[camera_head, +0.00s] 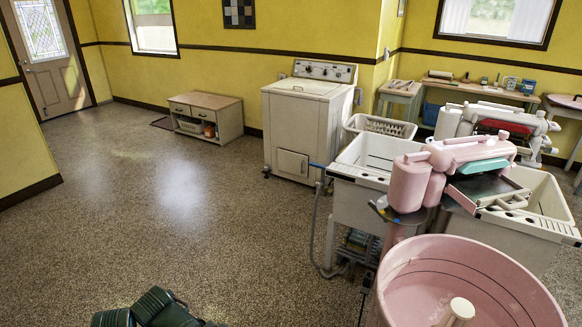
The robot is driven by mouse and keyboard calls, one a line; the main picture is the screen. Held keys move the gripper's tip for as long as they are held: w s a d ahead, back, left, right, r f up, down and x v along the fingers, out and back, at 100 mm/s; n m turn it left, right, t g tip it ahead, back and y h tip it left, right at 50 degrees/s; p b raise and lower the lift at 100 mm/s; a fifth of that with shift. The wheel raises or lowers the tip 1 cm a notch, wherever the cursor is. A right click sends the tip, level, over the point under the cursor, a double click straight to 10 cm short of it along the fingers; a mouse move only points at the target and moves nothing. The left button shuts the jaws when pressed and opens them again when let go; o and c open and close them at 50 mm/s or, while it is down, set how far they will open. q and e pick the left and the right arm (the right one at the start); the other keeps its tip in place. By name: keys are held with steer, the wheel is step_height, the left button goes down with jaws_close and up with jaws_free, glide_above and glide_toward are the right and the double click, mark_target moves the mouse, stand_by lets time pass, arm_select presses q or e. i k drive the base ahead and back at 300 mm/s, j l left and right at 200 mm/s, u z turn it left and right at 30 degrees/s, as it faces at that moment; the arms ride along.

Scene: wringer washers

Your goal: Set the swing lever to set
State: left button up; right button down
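The pink wringer washer shows its open round tub (460,285) at the lower right, with a pale agitator post (458,311) inside. Its wringer head (470,150), with pink rounded housings and a teal part, stands on a column behind the tub. A small lever-like part with a bluish end (379,204) sticks out to the left at the base of the head. It may be the swing lever, but its setting is too small to read.
White rinse tubs (352,205) stand behind the wringer. A second wringer (515,125) is beyond them. A white washer (305,120) and low cabinet (205,117) stand along the wall. The left floor is clear.

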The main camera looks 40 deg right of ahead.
mark_target(370, 202)
steer(key=i+z, duration=0.4)
steer(key=i+j+z, duration=0.1)
steer(key=i+z, duration=0.15)
steer(key=z, duration=0.15)
steer(key=i+z, duration=0.2)
steer(key=z, duration=0.2)
steer(key=i+z, duration=0.2)
steer(key=z, duration=0.2)
steer(key=i+j+z, duration=0.15)
steer(key=z, duration=0.25)
steer(key=i+j+z, duration=0.15)
steer(key=z, duration=0.2)
steer(key=i+j+z, duration=0.4)
steer(key=i+j, duration=0.15)
steer(key=i, duration=0.15)
steer(key=i+j+z, duration=0.1)
steer(key=i, duration=0.2)
